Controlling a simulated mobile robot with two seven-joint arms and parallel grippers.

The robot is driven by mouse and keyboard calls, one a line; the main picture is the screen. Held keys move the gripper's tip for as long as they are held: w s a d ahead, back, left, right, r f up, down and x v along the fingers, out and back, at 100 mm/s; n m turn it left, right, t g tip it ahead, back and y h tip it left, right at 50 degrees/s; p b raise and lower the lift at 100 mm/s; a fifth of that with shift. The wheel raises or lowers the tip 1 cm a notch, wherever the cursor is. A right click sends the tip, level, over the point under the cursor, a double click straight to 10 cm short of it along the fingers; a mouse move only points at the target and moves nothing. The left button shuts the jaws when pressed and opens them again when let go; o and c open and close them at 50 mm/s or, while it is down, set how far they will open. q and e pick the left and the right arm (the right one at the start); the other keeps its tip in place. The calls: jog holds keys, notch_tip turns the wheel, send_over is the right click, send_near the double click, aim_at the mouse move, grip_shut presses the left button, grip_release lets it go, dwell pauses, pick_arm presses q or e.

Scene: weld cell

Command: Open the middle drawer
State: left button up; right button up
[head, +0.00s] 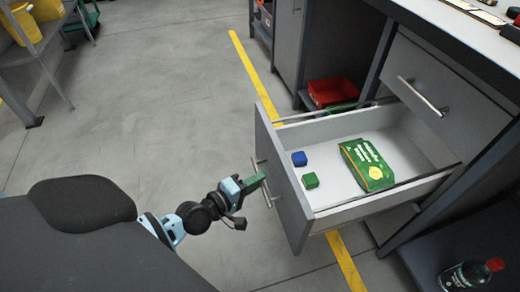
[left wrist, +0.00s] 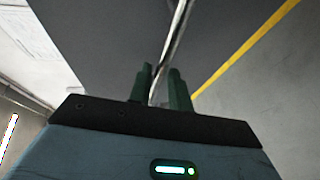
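The middle drawer (head: 330,204) is pulled well out of the grey bench cabinet, below a closed upper drawer (head: 443,78). Its front panel (head: 284,183) faces left and carries a metal bar handle (head: 270,199). My left gripper (head: 259,181) is at that handle, its green fingers on either side of the bar. In the left wrist view the bar (left wrist: 177,32) runs between the two close-set fingers (left wrist: 160,88); it appears held, though exact contact is hard to see. My right gripper is not in view.
The floor at left is clear.

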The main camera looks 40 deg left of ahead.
pick_arm(q)
jog(key=v, duration=0.6)
jog(key=shift+p, duration=0.35)
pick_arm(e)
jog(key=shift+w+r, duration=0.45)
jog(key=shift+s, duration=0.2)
